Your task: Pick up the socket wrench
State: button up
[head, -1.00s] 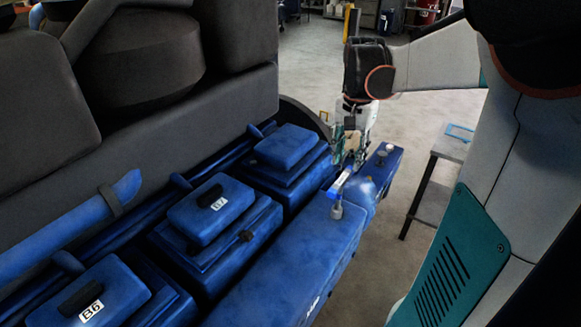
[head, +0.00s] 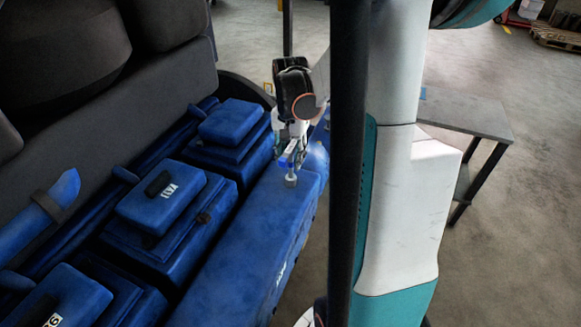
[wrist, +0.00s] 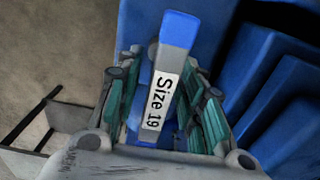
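The socket wrench (wrist: 164,82) has a white "Size 19" label and a blue end. In the wrist view it lies between the two green-padded fingers of my gripper (wrist: 160,95), with a gap visible on its left side. In the head view the wrench (head: 285,162) shows at the tips of my gripper (head: 289,150), its grey socket end (head: 291,181) at the top of the long blue engine cover (head: 255,225). My gripper points down around the wrench and looks open. The fingers hide part of the wrench.
Blue cylinder covers (head: 165,200) with raised blocks stand left of the long cover. The dark engine body (head: 55,75) rises behind them. A grey table (head: 470,115) stands to the right, with open floor around it.

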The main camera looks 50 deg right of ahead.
jog(key=shift+f, duration=0.95)
grip_shut()
jog(key=shift+r, duration=0.1)
notch_tip(320, 180, up, 20)
jog(key=c, duration=0.8)
grip_release()
